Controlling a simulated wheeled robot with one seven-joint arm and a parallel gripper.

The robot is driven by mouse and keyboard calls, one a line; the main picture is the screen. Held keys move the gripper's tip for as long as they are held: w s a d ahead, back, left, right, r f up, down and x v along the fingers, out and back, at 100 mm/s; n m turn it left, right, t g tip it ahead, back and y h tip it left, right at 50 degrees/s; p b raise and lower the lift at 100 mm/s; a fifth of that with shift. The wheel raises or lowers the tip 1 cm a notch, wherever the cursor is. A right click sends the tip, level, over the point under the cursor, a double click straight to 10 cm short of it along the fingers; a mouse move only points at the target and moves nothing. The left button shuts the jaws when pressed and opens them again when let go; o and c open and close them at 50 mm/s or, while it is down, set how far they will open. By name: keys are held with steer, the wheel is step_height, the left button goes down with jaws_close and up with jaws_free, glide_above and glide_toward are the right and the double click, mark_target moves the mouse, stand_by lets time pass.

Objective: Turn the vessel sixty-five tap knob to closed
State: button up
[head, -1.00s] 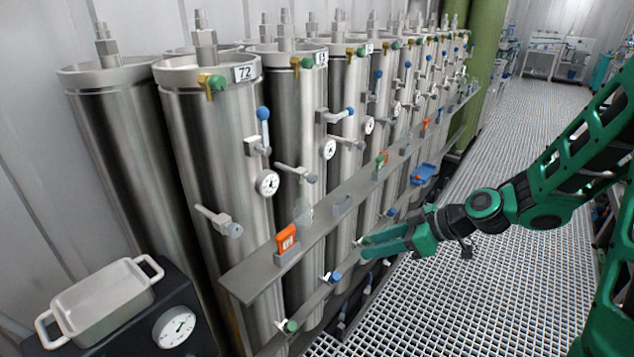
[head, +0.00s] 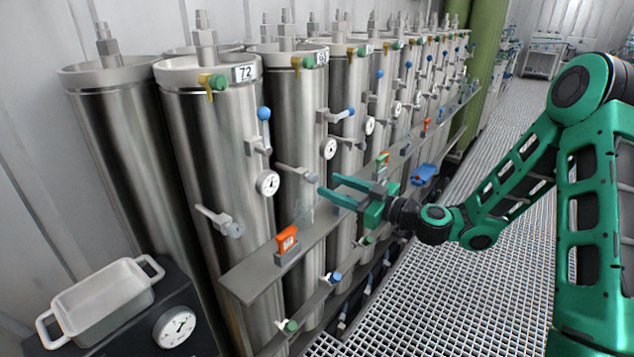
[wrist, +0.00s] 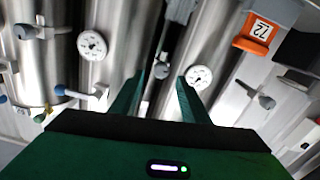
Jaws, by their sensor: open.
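Brass taps with green knobs (head: 217,82) sit near the vessel tops, and levers with blue ball ends (head: 263,113) lower down. Small taps with blue (head: 336,278) and green (head: 290,326) knobs are at the bottom. My gripper (head: 328,186) is open and empty, in front of the vessels above the ledge. In the wrist view its fingers (wrist: 160,76) point at vessels with a small grey fitting between them; contact cannot be told.
Pressure gauges (head: 267,183) and valve stems stick out. A white tray (head: 105,298) sits at lower left. The grating floor (head: 430,290) is clear.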

mark_target(317, 179)
steer(key=x, duration=0.5)
steer(key=shift+w+a, duration=0.25)
steer(key=shift+a, duration=0.05)
steer(key=c, duration=1.1)
